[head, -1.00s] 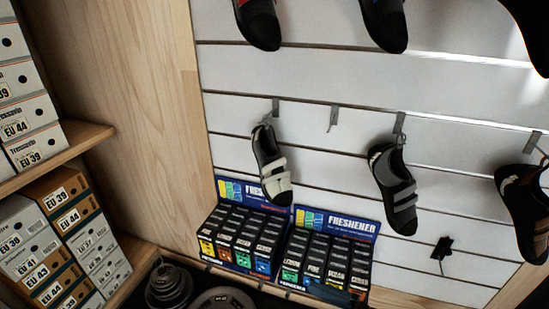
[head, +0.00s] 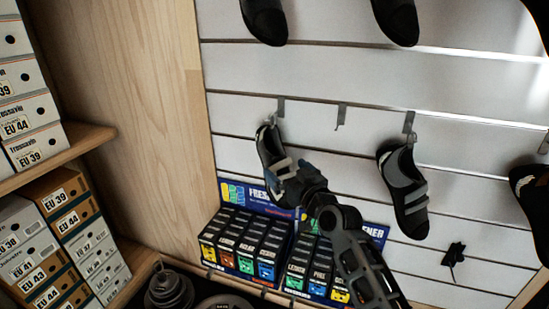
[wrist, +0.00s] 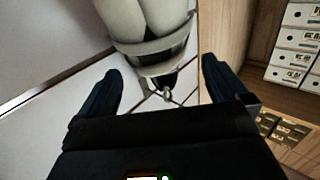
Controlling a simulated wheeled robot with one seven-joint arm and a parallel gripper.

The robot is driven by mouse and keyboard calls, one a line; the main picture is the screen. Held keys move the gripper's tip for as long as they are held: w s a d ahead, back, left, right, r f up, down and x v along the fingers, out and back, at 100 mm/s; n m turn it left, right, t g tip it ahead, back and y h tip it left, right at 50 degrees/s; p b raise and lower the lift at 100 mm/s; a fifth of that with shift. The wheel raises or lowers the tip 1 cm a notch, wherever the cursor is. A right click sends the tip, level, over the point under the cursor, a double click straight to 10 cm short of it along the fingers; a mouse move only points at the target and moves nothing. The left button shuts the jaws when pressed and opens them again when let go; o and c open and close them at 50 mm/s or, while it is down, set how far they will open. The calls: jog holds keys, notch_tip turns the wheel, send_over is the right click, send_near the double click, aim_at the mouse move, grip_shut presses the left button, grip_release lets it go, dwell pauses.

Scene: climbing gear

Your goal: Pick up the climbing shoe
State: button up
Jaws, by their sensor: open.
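A black and pale grey climbing shoe (head: 268,148) with light straps hangs toe down from a metal hook (head: 281,106) on the slatted wall. My gripper (head: 286,180) is in front of the shoe's lower part and hides some of it and the toe. In the wrist view, the shoe (wrist: 150,25) is at the top, with its strap and dark heel end reaching between the two fingertips. My gripper (wrist: 163,82) is open there, one finger on each side. I cannot tell whether a finger touches the shoe.
Another grey and black shoe (head: 405,190) hangs to the right, with an empty hook (head: 341,115) between them. Boxes of freshener (head: 245,240) stand below, partly behind my arm. A wooden side panel (head: 110,65) and shelves of shoe boxes (head: 25,115) are at the left.

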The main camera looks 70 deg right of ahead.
aim_at(281, 162)
jog(key=shift+p+x, duration=0.3)
jog(key=shift+x, duration=3.5)
jog(key=shift+s+d, duration=0.1)
jog(key=shift+d, duration=0.05)
jog(key=shift+c, duration=0.5)
jog(key=c, duration=1)
jog(key=shift+c, duration=0.3)
jog(key=shift+r, duration=0.15)
